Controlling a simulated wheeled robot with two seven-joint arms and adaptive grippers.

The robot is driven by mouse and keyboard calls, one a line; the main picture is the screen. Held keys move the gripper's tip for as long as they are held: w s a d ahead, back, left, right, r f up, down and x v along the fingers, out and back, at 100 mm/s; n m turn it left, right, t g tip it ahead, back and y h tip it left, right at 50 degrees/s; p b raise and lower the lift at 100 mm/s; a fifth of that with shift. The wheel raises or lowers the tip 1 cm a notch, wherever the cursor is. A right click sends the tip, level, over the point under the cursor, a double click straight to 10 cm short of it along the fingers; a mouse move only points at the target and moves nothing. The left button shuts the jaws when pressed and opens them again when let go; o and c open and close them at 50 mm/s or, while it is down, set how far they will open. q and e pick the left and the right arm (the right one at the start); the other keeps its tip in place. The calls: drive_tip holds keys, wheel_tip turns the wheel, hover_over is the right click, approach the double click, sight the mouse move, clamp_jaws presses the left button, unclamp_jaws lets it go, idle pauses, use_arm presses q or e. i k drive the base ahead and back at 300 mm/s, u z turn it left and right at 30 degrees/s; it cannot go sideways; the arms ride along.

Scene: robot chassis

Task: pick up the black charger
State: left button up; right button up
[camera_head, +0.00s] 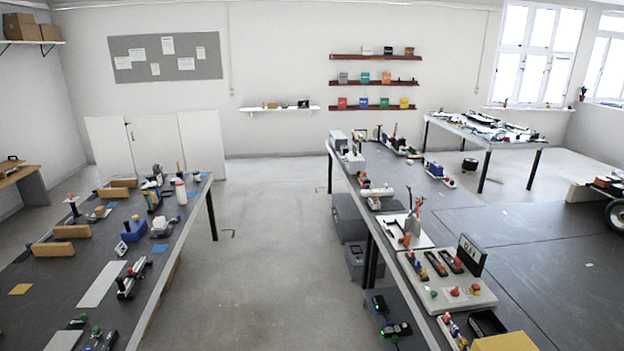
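I cannot say for sure which thing is the black charger, as several dark items show and all are small. A black box-like item (487,323) lies on the right-hand table near the bottom edge of the view. A dark device with a green spot (397,330) lies low beside that table, with another dark device (379,303) just above it in the picture. On the left-hand table, a dark device (125,288) stands beside a pale flat strip. Neither of my grippers shows in the head view.
The left-hand table (50,290) and the right-hand table (455,225) are both crowded with small items. A white board with red buttons (485,296) sits on the right one. Clear grey floor (260,230) lies between them. Another table (500,143) stands at the back right.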

sight(365, 179)
drive_tip(key=u, duration=0.25)
drive_tip(key=i, duration=3.9)
drive_tip(key=z, duration=0.3)
